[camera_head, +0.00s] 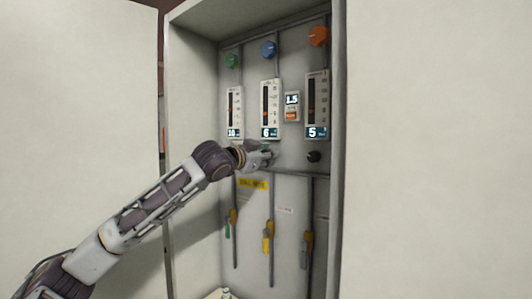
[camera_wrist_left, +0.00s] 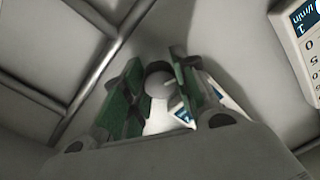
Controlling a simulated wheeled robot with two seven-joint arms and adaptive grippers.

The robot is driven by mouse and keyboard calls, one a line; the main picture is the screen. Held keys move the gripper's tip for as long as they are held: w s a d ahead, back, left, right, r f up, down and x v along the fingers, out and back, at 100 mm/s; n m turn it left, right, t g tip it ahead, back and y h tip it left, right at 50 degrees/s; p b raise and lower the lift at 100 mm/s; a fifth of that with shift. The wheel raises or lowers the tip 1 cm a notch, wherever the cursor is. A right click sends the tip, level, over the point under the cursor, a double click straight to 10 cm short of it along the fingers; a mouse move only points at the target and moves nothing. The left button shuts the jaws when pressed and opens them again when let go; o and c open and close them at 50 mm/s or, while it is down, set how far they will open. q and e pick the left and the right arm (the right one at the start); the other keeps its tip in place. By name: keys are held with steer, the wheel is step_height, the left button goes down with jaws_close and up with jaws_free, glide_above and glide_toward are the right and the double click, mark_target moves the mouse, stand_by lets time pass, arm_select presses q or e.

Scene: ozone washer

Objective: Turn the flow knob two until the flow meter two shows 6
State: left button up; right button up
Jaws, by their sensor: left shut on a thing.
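Flow meter two (camera_head: 270,110) is the middle of three meters in the cabinet, and its display reads 6. My left gripper (camera_head: 266,154) is just below it, at the panel. In the left wrist view the green-padded fingers of my left gripper (camera_wrist_left: 157,90) are shut on flow knob two (camera_wrist_left: 157,82), a small round grey knob between them. In the head view my gripper hides most of this knob. My right gripper is not in view.
The left meter (camera_head: 234,112) reads 10 and the right meter (camera_head: 316,105) reads 5. A black knob (camera_head: 313,156) sits below the right meter. A small display (camera_head: 292,100) reads 1.5. Pipes with coloured valve handles (camera_head: 268,240) run below. Open cabinet doors (camera_head: 80,110) flank the opening.

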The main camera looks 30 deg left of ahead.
arm_select(q)
steer(key=shift+m+p, duration=0.3)
steer(key=shift+m, duration=0.1)
steer(key=o, duration=0.8)
steer(key=shift+o, duration=1.1)
